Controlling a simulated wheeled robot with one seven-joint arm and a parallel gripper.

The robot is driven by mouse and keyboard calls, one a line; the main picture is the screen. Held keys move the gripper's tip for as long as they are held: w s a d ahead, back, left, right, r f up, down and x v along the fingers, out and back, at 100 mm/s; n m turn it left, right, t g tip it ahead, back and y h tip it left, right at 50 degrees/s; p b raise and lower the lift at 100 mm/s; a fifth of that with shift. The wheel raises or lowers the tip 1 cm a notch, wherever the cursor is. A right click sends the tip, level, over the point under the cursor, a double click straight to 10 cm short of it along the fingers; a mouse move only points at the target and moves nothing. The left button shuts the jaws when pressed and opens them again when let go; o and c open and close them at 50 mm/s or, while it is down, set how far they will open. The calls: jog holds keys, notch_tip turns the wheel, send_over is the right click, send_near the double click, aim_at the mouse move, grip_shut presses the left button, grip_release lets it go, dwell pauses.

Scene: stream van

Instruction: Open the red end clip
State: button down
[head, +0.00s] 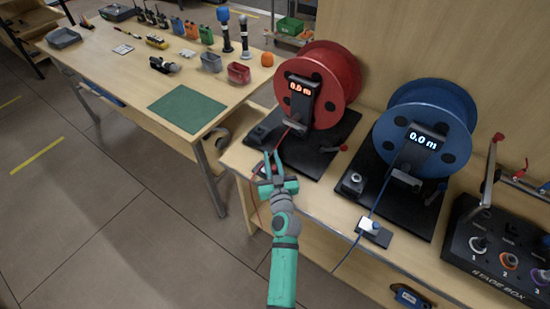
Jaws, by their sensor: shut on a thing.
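The red cable reel (318,87) stands on a black base plate and its display reads 0.0 m. A thin red cable runs from it toward the bench's front left edge. The red end clip (258,168) is there, mostly hidden behind my gripper, with only a bit of red showing. My green gripper (271,162) is over this edge, shut on the clip as far as can be seen. Whether the clip is open or closed cannot be told.
A blue reel (425,122) stands to the right, its blue cable running through a white clip (375,228) at the bench edge. A stage box (505,245) is at far right. A table (130,75) with tools and a green mat (187,109) stands left. Floor in front is clear.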

aim_at(274, 171)
jog(key=shift+a, duration=0.1)
jog(key=c, duration=1.7)
grip_release()
jog(key=shift+o, duration=0.2)
jog(key=v, duration=1.1)
jog(key=shift+a+f, duration=0.1)
jog(key=shift+w, duration=0.1)
